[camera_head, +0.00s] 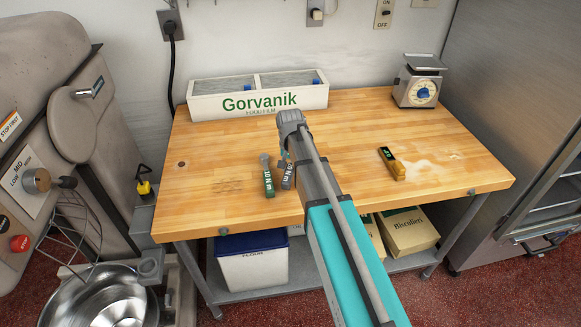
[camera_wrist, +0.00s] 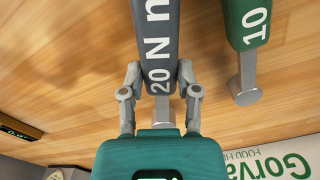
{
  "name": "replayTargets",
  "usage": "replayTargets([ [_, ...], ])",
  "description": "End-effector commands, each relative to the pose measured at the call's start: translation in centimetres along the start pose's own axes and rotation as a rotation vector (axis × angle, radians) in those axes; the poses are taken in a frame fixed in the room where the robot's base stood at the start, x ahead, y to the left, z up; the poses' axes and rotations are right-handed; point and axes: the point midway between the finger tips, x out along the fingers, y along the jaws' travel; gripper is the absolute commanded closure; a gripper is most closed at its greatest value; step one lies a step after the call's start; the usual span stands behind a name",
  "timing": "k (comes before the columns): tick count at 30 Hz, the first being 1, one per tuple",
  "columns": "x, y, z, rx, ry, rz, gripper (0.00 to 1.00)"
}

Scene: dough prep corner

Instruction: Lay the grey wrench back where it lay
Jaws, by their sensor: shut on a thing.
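The grey wrench (camera_wrist: 156,30), marked 20 N m, is between the fingers of my gripper (camera_wrist: 158,88), which is shut on it near its narrow end. In the head view the grey wrench (camera_head: 287,176) shows partly behind my arm, over the front-middle of the wooden table (camera_head: 350,130). I cannot tell whether it touches the wood. A green wrench (camera_head: 268,180), marked 10 N m, lies just left of it. The green wrench also shows in the wrist view (camera_wrist: 246,35), to the right of the grey one and apart from my fingers.
A white Gorvanik film box (camera_head: 212,104) stands at the back. A yellow device with a display (camera_head: 392,163) lies right of my arm, beside a floury patch. A scale (camera_head: 418,82) stands at the back right. The table's left part is clear.

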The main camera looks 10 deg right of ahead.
Motion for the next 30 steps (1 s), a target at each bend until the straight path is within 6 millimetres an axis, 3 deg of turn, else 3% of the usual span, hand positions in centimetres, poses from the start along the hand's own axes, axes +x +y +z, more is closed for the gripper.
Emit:
replayTargets([
  [28,1.3,0.0,0.0,0.000,0.000,0.000,1.00],
  [29,1.2,0.0,0.0,0.000,0.000,0.000,0.54],
  [30,1.2,0.0,0.0,0.000,0.000,0.000,0.47],
])
